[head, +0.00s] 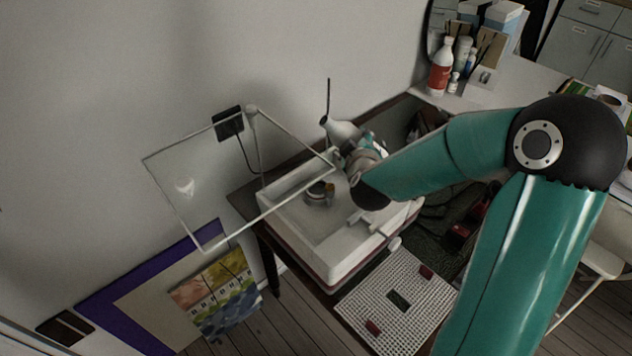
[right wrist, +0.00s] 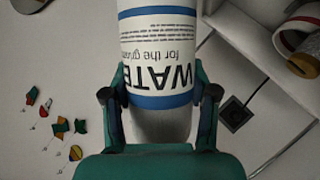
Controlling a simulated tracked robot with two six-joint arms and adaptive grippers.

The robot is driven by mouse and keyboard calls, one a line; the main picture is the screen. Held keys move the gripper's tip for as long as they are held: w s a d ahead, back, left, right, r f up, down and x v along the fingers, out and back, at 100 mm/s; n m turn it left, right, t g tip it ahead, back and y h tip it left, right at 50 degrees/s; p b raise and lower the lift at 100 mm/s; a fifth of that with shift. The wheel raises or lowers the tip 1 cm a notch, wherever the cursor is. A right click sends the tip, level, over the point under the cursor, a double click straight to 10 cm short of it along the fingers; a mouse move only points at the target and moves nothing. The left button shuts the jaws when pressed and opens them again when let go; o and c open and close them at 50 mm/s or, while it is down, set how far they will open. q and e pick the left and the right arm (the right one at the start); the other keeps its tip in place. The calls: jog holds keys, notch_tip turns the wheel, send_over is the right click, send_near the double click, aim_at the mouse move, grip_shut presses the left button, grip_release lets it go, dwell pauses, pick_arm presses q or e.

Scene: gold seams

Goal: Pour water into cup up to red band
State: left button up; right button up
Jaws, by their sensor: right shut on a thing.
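My right gripper (head: 358,152) is shut on a white water bottle (head: 341,129) above the back edge of a white basin. The bottle is tilted, its narrow tip to the upper left. In the right wrist view, the fingers of the gripper (right wrist: 160,98) press on both sides of the bottle (right wrist: 158,50), whose label has blue bands and reads "WATE". A small round grey and dark piece with an orange part (head: 319,191) stands in the basin; I cannot tell whether it is the cup. No red band or water level can be made out. My left gripper is not in view.
The white basin (head: 325,262) stands on a dark table. A clear framed panel (head: 205,190) stands over its left side. A white grid mat (head: 410,325) with red pieces lies in front. A red-labelled bottle (head: 440,72) stands on the back counter.

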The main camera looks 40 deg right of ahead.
jog(key=shift+s+d+f+b, duration=0.1)
jog(key=shift+d+f+b, duration=0.05)
jog(key=shift+b, duration=0.15)
jog(key=shift+s+d+f+n+h, duration=0.1)
jog(key=shift+d+f+n+h, duration=0.25)
jog(key=shift+n, duration=0.25)
jog(key=f+b, duration=0.1)
jog(key=f+n+b, duration=0.1)
jog(key=f+h+b, duration=0.1)
jog(key=shift+s+d, duration=0.15)
jog(key=shift+d, duration=0.1)
jog(key=shift+n, duration=0.4)
jog(key=shift+s+d+f+n+h+b, duration=0.1)
jog(key=shift+d+f+n+h+b, duration=0.1)
jog(key=shift+f+n+h+b, duration=0.65)
jog(key=shift+r+n+h, duration=0.3)
jog(key=shift+r+n, duration=0.25)
jog(key=shift+n, duration=0.3)
jog(key=shift+d, duration=0.1)
